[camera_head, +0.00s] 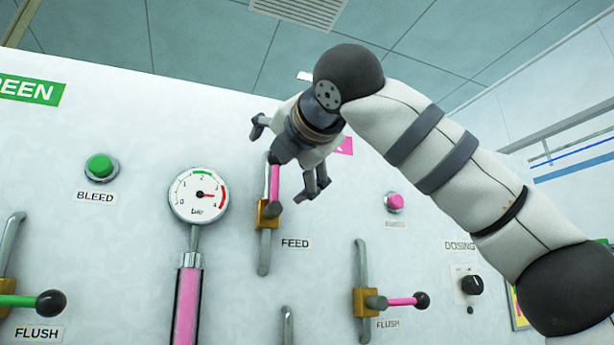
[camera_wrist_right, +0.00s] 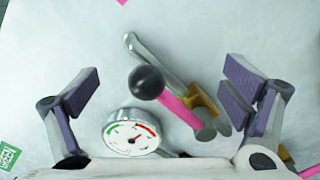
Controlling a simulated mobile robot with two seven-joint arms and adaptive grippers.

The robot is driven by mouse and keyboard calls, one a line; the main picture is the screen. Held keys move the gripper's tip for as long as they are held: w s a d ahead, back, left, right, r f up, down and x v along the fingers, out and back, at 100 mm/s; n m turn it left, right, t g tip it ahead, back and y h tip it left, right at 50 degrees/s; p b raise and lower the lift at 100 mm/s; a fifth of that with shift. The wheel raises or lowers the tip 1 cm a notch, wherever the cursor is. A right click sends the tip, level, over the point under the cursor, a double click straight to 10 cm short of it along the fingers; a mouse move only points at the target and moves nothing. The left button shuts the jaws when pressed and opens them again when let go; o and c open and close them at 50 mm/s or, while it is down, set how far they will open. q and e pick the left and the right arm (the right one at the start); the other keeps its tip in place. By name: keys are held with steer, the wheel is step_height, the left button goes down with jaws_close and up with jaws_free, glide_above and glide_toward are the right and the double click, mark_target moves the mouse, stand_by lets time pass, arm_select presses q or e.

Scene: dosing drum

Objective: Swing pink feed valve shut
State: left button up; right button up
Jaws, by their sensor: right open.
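The pink feed valve lever (camera_head: 275,183) stands upright above its brass body (camera_head: 268,214) on a grey pipe, beside the FEED label (camera_head: 295,243). In the wrist view the pink lever (camera_wrist_right: 181,109) ends in a black ball knob (camera_wrist_right: 146,82) and lies between the fingers. My right gripper (camera_head: 286,163) is open in front of the lever's upper end and partly hides it. In the wrist view both fingers of my right gripper (camera_wrist_right: 158,97) stand wide apart, with clear space to the knob. My left gripper is not in view.
A round gauge (camera_head: 198,195) sits left of the feed valve. A pink FLUSH lever (camera_head: 402,301) points right, lower right. A green FLUSH lever (camera_head: 18,301) is at the far left. A green BLEED button (camera_head: 100,167) and a black DOSING knob (camera_head: 471,285) are on the panel.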

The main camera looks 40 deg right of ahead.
steer(key=shift+s+d+f, duration=0.1)
steer(key=shift+s+d, duration=0.05)
steer(key=shift+d, duration=0.45)
steer(key=shift+s+d+f, duration=0.1)
steer(key=shift+d, duration=0.5)
steer(key=shift+s+d+f, duration=0.1)
steer(key=shift+d+f, duration=0.1)
steer(key=shift+d, duration=0.25)
steer(key=shift+s+d+f, duration=0.1)
steer(key=shift+d+f, duration=0.1)
steer(key=shift+d, duration=0.25)
steer(key=shift+s+d+f, duration=0.2)
steer(key=shift+d+f, duration=0.65)
steer(key=shift+f, duration=0.1)
steer(key=shift+s+d+f, duration=0.2)
steer(key=shift+d+f, duration=0.65)
steer(key=shift+f, duration=0.1)
steer(key=shift+s+d+f, duration=0.1)
steer(key=shift+d+f, duration=0.05)
steer(key=shift+f, duration=0.35)
steer(key=shift+d+f, duration=0.15)
steer(key=shift+f, duration=0.35)
steer(key=shift+f+b, duration=0.3)
steer(key=shift+f, duration=0.8)
steer(key=shift+s+d+f, duration=0.1)
steer(key=shift+d+f, duration=0.05)
steer(key=shift+f, duration=0.45)
